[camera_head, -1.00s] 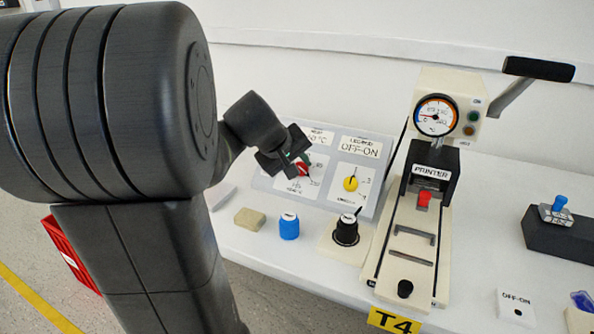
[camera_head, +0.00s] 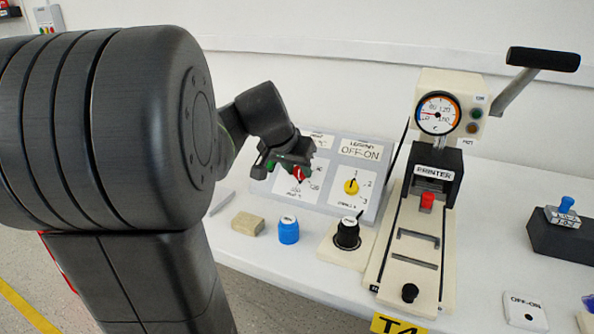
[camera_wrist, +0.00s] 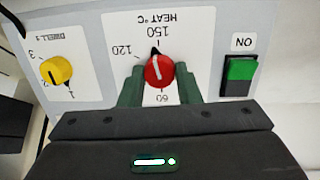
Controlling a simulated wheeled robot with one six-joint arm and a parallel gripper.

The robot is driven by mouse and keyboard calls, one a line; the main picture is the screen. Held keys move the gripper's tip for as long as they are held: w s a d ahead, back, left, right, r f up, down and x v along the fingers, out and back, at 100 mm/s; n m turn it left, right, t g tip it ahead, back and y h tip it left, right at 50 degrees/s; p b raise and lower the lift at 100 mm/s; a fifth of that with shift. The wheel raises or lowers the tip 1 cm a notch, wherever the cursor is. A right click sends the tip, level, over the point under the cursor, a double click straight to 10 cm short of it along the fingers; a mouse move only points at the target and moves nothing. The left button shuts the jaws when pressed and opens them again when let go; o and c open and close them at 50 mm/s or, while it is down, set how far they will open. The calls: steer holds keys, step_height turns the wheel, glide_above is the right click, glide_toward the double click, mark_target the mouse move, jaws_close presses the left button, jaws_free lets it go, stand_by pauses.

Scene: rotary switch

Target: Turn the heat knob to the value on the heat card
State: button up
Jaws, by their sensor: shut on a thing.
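The red heat knob (camera_wrist: 159,72) sits on a white dial plate marked 60, 120 and 150, upside down in the wrist view. Its black pointer tip lies close to the 150 mark. My gripper (camera_wrist: 160,88) has its green fingers on both sides of the knob, shut on it. In the head view, my gripper (camera_head: 284,164) partly covers the red knob (camera_head: 298,175). The heat card (camera_head: 322,141) above the dial is mostly hidden behind my gripper, and its value cannot be read now.
A yellow dwell knob (camera_wrist: 56,71) is beside the heat dial, and a green ON switch (camera_wrist: 242,69) is on its other side. A tan block (camera_head: 248,223), a blue cap (camera_head: 288,230) and a black knob (camera_head: 347,233) stand before the panel. The printer press (camera_head: 433,175) is at right.

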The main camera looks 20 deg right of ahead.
steer(key=shift+m, duration=1.2)
steer(key=o, duration=0.7)
steer(key=p+v, duration=0.3)
steer(key=v, duration=1.1)
steer(key=shift+s+d, duration=0.15)
